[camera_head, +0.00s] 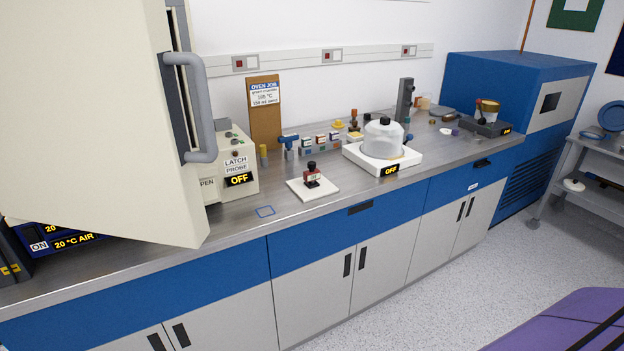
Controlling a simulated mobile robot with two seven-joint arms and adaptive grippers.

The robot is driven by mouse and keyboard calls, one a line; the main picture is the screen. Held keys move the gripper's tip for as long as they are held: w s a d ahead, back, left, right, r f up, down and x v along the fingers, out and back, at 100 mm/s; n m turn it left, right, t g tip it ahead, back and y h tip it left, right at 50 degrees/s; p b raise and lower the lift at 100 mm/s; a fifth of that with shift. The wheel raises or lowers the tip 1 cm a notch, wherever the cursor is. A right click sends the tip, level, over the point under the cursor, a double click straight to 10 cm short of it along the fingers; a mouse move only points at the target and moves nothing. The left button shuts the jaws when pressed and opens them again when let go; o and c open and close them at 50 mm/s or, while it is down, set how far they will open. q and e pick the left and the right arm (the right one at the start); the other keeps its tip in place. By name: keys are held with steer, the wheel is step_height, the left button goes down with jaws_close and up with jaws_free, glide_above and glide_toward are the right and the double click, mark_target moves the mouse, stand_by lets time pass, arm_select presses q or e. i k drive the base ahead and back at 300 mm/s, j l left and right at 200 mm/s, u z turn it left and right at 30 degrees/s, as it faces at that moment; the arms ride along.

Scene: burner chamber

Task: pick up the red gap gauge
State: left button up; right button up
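A small dark red block with a black knob on top (312,177) stands on a white square plate (325,189) near the front of the counter, left of the glass dome. It may be the red gap gauge, but it is too small to be sure. Neither of my grippers is in view.
A large cream oven door (90,110) with a grey handle hangs open over the left counter. A glass dome (383,138) sits on a white base. Several small items line the back. The counter front (340,205) is mostly clear.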

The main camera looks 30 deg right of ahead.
mark_target(310, 177)
steer(key=z, duration=1.25)
